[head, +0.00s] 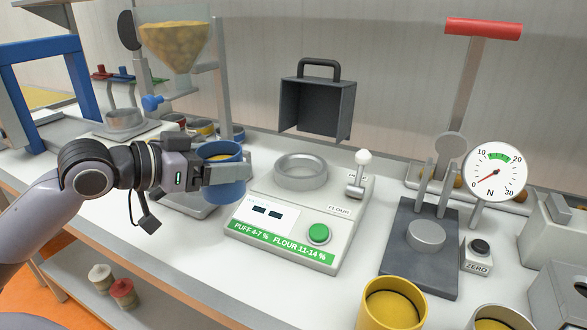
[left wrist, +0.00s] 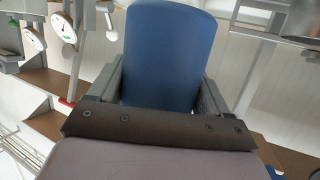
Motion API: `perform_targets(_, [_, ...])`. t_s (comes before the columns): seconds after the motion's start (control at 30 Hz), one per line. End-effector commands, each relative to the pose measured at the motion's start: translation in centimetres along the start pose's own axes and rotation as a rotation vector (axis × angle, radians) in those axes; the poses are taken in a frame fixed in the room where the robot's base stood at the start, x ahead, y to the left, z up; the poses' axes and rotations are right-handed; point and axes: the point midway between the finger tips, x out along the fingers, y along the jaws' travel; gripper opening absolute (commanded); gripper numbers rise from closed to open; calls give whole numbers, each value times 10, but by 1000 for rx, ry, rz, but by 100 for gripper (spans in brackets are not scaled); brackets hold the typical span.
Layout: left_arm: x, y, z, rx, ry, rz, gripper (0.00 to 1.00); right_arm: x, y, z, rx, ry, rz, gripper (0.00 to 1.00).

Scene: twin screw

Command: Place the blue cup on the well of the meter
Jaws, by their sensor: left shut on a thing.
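The blue cup (head: 223,180) is upright with yellowish contents near its rim. My left gripper (head: 228,172) is shut on it, one finger showing across the cup's side. In the left wrist view the blue cup (left wrist: 168,55) fills the space between the fingers (left wrist: 172,90). The meter (head: 290,215) is a pale box with a green label strip, a small display and a green button. Its well, a grey metal ring (head: 301,171), is on the top towards the back. The cup is just left of the ring, apart from it. My right gripper is not in view.
A lever with a white knob (head: 362,158) stands right of the well. A dark box with a handle (head: 318,101) is behind it. A dark press (head: 419,247), a dial gauge (head: 494,171) and a yellow cup (head: 392,304) are to the right. A hopper (head: 174,45) stands back left.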

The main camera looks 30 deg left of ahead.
Motion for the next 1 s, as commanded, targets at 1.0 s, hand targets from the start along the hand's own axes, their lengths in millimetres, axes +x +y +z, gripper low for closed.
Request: perform_targets(1.0, [117, 1, -42, -2, 7, 3, 40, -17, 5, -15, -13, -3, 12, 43])
